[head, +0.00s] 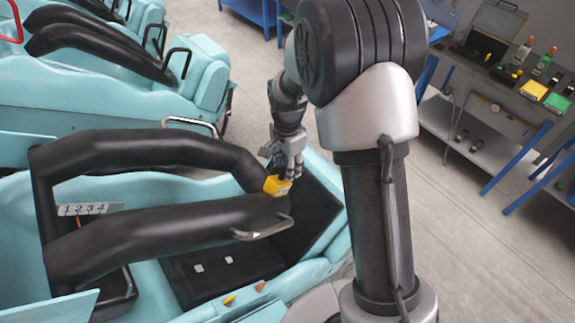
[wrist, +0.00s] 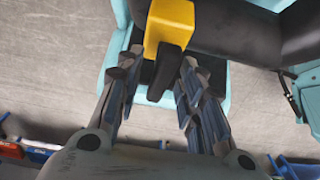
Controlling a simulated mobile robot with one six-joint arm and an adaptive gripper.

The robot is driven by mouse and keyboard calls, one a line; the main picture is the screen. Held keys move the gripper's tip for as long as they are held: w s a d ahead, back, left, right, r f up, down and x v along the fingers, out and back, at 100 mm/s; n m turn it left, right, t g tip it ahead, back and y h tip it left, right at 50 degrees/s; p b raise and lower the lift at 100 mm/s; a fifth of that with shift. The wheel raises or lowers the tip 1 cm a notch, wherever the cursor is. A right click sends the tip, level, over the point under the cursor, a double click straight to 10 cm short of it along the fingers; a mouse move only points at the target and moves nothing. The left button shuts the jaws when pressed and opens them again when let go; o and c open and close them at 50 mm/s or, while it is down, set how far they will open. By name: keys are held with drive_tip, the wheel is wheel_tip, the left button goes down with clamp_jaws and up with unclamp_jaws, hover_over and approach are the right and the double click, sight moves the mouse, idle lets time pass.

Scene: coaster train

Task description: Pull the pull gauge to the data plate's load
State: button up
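The pull gauge is a yellow block (head: 277,186) at the end of the black padded restraint bar (head: 160,225) of the nearest turquoise car. In the wrist view the yellow gauge (wrist: 170,25) is at the top centre, with a dark stem below it. My gripper (head: 291,160) is right above the gauge in the head view. In the wrist view the fingers of my gripper (wrist: 158,64) are spread, with the dark stem between their tips and a gap at the left finger. I cannot make out the gauge's reading or a data plate's load.
A plate marked 1 2 3 4 (head: 90,209) is on the near car. Another turquoise car (head: 140,70) stands behind. A workbench (head: 510,75) with tools and colored boxes is at the right. Grey floor lies between.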

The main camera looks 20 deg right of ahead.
clamp_jaws()
idle(0.4)
idle(0.5)
